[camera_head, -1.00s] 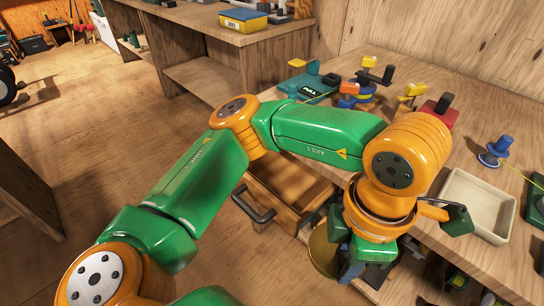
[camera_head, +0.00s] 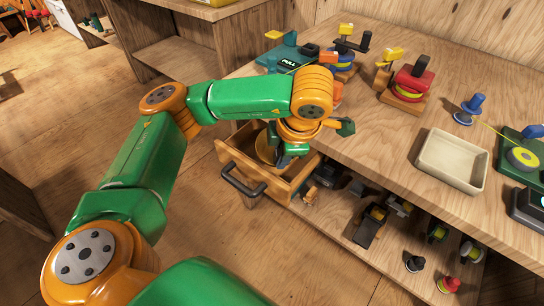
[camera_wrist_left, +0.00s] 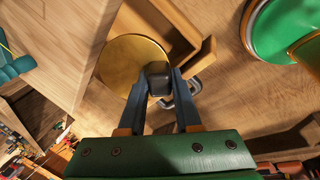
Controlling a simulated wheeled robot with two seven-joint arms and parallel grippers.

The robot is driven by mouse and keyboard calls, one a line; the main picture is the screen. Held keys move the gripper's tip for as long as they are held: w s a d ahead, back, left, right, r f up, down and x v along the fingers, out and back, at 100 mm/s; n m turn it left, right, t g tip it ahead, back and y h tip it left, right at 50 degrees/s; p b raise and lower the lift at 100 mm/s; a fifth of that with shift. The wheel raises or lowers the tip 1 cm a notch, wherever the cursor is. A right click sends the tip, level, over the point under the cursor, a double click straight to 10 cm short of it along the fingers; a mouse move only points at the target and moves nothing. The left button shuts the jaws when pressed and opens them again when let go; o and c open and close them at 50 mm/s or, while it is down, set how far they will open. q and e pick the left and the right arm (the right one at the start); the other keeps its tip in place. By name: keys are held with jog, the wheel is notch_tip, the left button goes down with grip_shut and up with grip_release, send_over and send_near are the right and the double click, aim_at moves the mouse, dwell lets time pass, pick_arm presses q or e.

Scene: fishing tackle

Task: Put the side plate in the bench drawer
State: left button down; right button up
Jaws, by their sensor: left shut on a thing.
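The side plate (camera_head: 265,147) is a round, brass-coloured disc, partly hidden by my arm in the head view. Gripper and plate are over the drawer opening; I cannot tell how far the plate reaches below the rim. My right gripper is out of view.
A cream tray (camera_head: 452,163), a red reel (camera_head: 411,78) and a blue spool (camera_head: 468,108) stand on the bench top (camera_head: 380,130). Several tackle items lie on the shelf below, right of the drawer. The floor left of the drawer is clear.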

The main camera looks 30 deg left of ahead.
aim_at(271, 148)
pick_arm(q)
jog(key=a+f+b, duration=0.1)
jog(key=w+a+f, duration=0.1)
jog(key=f, duration=0.1)
jog(key=shift+w+a+f+b, duration=0.15)
jog(key=shift+a+f+b, duration=0.1)
jog(key=shift+b, duration=0.1)
jog(key=shift+w+a+f, duration=0.1)
jog(key=shift+w+f, duration=0.05)
jog(key=shift+f, duration=0.2)
jog(key=shift+a+f, duration=0.2)
jog(key=shift+f, duration=0.5)
jog(key=shift+w+a+r+g+h+p, duration=0.2)
jog(key=shift+a+r+g+h+p, duration=0.1)
jog(key=shift+h+p, duration=0.15)
jog(key=h, duration=0.1)
jog(key=g, duration=0.1)
jog(key=h+p, duration=0.1)
jog(key=shift+w+a+g+h, duration=0.25)
jog(key=shift+a+g+h, duration=0.05)
jog(key=shift+a+h, duration=0.05)
jog(key=shift+d+f, duration=0.1)
jog(key=shift+f, duration=0.85)
jog(key=shift+f, duration=0.1)
jog(key=c, duration=1)
grip_release()
jog(key=shift+o, duration=0.6)
